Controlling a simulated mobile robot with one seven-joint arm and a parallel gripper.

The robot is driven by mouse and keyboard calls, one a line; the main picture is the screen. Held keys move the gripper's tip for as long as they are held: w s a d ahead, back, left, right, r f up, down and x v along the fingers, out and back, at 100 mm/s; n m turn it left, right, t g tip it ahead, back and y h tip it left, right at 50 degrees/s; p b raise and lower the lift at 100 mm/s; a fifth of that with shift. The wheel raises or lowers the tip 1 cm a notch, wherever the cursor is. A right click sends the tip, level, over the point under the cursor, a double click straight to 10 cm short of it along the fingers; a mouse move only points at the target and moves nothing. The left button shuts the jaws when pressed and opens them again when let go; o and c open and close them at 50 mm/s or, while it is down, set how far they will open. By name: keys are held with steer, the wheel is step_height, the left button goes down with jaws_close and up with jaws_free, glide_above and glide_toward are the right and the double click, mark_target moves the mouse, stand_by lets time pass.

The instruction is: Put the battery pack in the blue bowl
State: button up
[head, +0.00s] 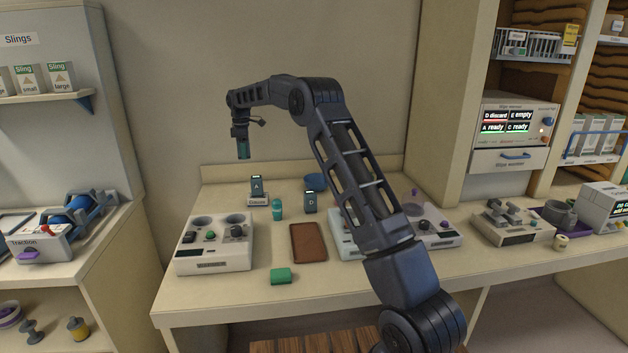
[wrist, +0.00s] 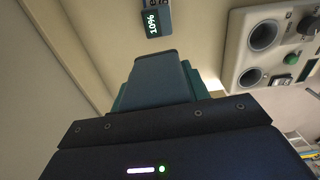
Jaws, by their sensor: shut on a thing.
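My gripper (head: 243,150) is raised above the back left of the counter in the head view, fingers pointing down. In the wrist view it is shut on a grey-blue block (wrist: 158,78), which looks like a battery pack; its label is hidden. The blue bowl (head: 315,182) stands on the counter at the back, right of and below my gripper, partly hidden by my arm and apart from it. A dark pack marked A (head: 257,184) stands upright on a small labelled base. Another marked D (head: 310,202) stands in front of the bowl. A pack reading 10% (wrist: 155,22) shows in the wrist view.
A two-well charger (head: 213,244) stands at the left; more white devices (head: 436,236) stand right, partly behind my arm. A teal bottle (head: 277,209), brown tray (head: 308,242) and green block (head: 281,276) are on the counter. The wall (head: 300,130) rises close behind.

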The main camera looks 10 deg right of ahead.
steer(key=w+d+r, duration=0.1)
steer(key=w+d, duration=0.1)
steer(key=d, duration=0.9)
steer(key=w+d+r, duration=0.2)
steer(key=d, duration=0.8)
steer(key=w+d+r, duration=0.1)
steer(key=w+d, duration=0.2)
steer(key=d, duration=0.8)
step_height(320, 180, down, 19)
steer(key=shift+s+f, duration=0.1)
steer(key=shift+s, duration=0.05)
steer(key=shift+f, duration=0.55)
steer(key=o, duration=1.3)
steer(key=shift+r, duration=0.1)
